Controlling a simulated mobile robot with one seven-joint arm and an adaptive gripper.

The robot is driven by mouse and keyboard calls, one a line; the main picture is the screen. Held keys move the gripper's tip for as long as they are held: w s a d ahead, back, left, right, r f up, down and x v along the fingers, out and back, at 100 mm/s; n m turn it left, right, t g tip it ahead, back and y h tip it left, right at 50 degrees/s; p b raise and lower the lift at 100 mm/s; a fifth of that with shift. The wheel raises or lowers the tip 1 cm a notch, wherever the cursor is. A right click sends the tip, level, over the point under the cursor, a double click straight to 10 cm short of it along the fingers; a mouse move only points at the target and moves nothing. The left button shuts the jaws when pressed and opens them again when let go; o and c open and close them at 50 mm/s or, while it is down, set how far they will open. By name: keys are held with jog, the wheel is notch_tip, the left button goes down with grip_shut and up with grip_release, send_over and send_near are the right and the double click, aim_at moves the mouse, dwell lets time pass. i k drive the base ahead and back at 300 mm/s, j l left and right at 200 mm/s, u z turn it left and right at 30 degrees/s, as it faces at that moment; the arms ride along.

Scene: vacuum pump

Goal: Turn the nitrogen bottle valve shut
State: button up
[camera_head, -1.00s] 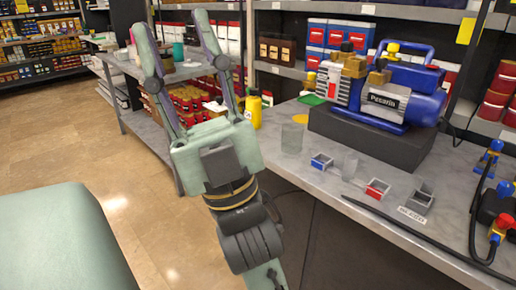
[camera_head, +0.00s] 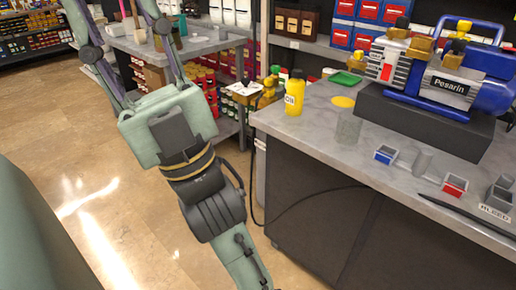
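My gripper (camera_head: 112,12) stands at the upper left of the head view. Its two fingers are spread wide with nothing between them, and their tips reach the top edge. A pale upright cylinder (camera_head: 260,170), perhaps the nitrogen bottle, shows in part beside the left end of the workbench. Small brass and dark fittings (camera_head: 268,88) show above it, right of my gripper and apart from it. I cannot tell which of them is the valve, nor how far it is turned.
A grey side table (camera_head: 190,47) stands behind my gripper. Floor (camera_head: 110,215) is clear at lower left.

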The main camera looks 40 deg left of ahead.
aim_at(275, 69)
jog(key=j+u, duration=0.35)
jog(key=j, duration=2)
